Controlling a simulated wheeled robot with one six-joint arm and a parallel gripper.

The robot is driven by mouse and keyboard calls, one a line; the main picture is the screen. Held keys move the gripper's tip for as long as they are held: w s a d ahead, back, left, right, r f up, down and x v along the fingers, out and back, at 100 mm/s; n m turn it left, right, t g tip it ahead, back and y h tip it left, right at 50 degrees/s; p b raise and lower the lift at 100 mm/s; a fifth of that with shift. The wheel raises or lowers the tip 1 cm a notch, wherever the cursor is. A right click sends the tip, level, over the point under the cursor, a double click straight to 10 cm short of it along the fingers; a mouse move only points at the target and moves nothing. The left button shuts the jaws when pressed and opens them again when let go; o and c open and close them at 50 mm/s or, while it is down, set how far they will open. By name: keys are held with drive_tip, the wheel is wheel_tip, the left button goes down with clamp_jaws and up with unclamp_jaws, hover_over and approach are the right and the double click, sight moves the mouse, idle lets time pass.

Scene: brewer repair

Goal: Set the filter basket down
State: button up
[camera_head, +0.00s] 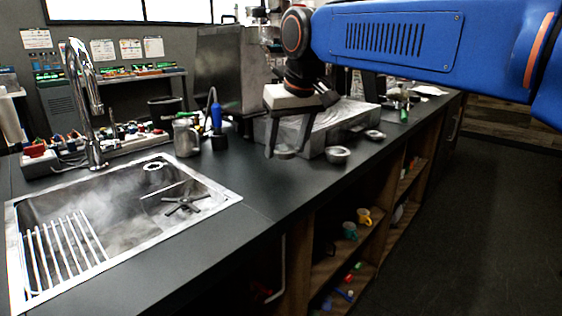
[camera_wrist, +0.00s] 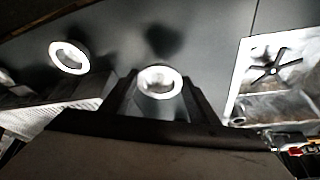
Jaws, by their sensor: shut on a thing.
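My gripper (camera_head: 279,150) hangs over the black counter, left of the metal box-like machine base, with its fingers pointing down. It is shut on a small round metal filter basket (camera_head: 285,153). In the wrist view the filter basket (camera_wrist: 160,82) shows as a bright ring between the two dark fingers of my gripper (camera_wrist: 160,90). A dark shadow on the counter apart from the basket suggests that it is held above the surface.
A similar metal cup (camera_head: 338,155) stands on the counter to the right, also seen in the wrist view (camera_wrist: 69,57). A smaller round piece (camera_head: 375,134) lies beyond it. The sink (camera_head: 222,199) is at left. Counter (camera_head: 255,185) between is clear.

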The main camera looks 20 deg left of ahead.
sight(288, 153)
drive_tip(key=shift+f, duration=2.25)
drive_tip(key=shift+f, duration=0.15)
drive_tip(key=o, duration=1)
drive_tip(key=v, duration=1.2)
